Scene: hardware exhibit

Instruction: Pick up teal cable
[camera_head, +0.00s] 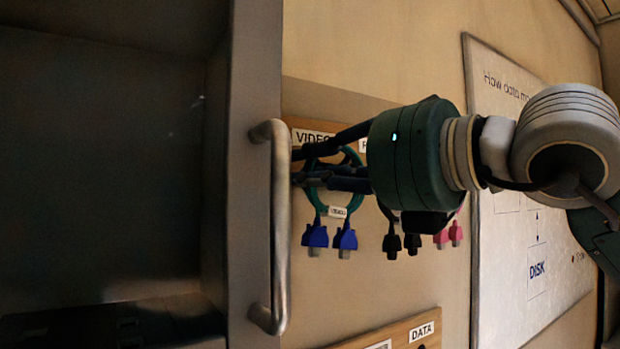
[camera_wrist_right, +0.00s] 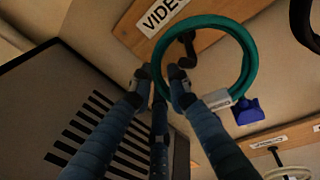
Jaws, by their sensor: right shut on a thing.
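The teal cable (camera_head: 356,202) is a coiled loop with blue plugs (camera_head: 345,239) hanging below, in front of the board marked VIDEO. In the right wrist view the loop (camera_wrist_right: 249,55) rings a dark hook (camera_wrist_right: 186,48), with one blue plug at its lower right. My right gripper (camera_head: 306,166) comes in from the right at the board. In the wrist view its fingertips (camera_wrist_right: 163,82) are closed around the left side of the loop. In the head view the arm and fingers hide part of the loop. My left gripper is not in view.
A cabinet edge with a metal handle (camera_head: 280,230) stands close left of the gripper. Black plugs (camera_head: 412,243) and pink plugs (camera_head: 456,233) hang to the right. A lower board carries a DATA label (camera_head: 421,331). A white poster (camera_head: 510,200) is on the right wall.

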